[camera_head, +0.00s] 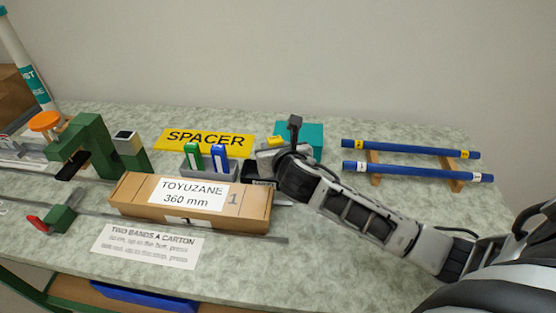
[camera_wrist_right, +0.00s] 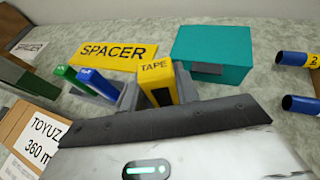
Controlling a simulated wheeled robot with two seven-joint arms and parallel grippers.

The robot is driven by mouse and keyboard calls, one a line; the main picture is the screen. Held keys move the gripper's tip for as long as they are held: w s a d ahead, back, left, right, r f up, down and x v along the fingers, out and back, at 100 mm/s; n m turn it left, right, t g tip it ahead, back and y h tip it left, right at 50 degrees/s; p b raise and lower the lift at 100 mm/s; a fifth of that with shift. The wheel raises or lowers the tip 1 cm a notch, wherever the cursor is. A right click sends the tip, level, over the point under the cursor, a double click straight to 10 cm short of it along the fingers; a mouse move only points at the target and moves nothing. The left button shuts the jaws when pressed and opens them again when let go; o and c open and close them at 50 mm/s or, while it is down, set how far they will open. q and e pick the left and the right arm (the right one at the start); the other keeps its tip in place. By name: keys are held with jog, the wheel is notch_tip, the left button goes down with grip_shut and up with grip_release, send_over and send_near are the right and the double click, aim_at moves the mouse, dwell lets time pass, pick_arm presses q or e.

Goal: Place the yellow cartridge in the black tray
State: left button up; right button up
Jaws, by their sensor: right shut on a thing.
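The yellow cartridge (camera_wrist_right: 155,72), marked TAPE, stands between the grey fingers of my right gripper (camera_wrist_right: 158,92) in the right wrist view. The gripper is shut on it. In the head view only a small yellow part of the cartridge (camera_head: 274,142) shows beside the dark wrist of my right arm. A black tray (camera_head: 262,182) with a pale label lies just below it in that view, partly hidden by the wrist. I cannot tell whether the cartridge touches the tray. My left gripper is not in view.
A grey holder (camera_head: 196,175) with a green and a blue cartridge stands to the left. A teal box (camera_head: 313,138) is behind the gripper. A cardboard carton (camera_head: 150,200) lies in front. Blue rods (camera_head: 410,149) rest on wooden supports at right. The front right table is clear.

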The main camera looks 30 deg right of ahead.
jog(key=shift+w+d+f, duration=0.1)
jog(key=shift+d+f, duration=0.1)
jog(key=shift+f, duration=0.05)
jog(key=f, duration=0.3)
jog(key=shift+w+d+f, duration=0.1)
jog(key=shift+d+f, duration=0.1)
jog(key=shift+d, duration=0.15)
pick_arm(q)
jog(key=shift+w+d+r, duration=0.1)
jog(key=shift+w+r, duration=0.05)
pick_arm(e)
jog(key=shift+f, duration=0.2)
pick_arm(q)
jog(key=shift+b, duration=0.3)
pick_arm(e)
jog(key=shift+f, duration=0.1)
jog(key=o, duration=1)
jog(key=shift+c, duration=0.2)
